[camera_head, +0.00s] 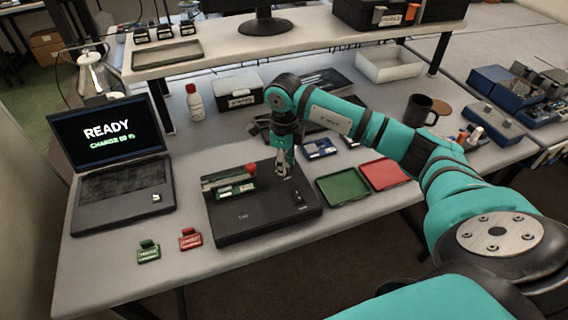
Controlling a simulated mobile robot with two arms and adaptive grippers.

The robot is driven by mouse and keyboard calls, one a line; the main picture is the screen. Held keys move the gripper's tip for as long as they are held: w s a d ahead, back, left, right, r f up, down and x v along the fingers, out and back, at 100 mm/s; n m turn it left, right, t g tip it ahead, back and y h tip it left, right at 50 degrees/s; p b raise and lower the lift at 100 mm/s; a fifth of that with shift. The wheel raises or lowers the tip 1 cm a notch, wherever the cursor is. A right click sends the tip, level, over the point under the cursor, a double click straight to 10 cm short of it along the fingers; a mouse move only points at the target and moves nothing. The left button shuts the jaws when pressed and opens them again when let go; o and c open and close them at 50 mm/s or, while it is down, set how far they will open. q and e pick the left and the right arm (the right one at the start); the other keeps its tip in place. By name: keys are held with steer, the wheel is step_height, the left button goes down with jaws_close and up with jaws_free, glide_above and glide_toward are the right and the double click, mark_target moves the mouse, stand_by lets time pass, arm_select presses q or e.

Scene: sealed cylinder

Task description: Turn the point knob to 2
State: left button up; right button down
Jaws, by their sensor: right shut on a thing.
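My right gripper (284,171) points down at the box's back right part and is shut on a small knob there. The knob is mostly hidden by the fingers, and its pointer and scale cannot be read. A second small dark control (298,199) sits nearer the box's front right. On the box's left part are a grey bar (222,179), a red round piece (251,168) and a green piece (248,184). My left gripper is not in view.
A laptop (113,145) showing "READY" stands at left. A green tag (148,252) and red tag (190,239) lie in front. A green tray (343,187) and red tray (385,174) lie right of the box. A white bottle (194,103) and black mug (419,109) stand behind.

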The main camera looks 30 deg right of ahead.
steer(key=m+b, duration=0.1)
steer(key=m, duration=0.3)
steer(key=shift+w, duration=0.1)
steer(key=shift+r+m+b, duration=0.1)
steer(key=shift+m+b, duration=0.55)
steer(key=shift+m, duration=1.45)
steer(key=c, duration=1.1)
jaws_free()
steer(key=shift+o, duration=0.2)
step_height(320, 180, up, 12)
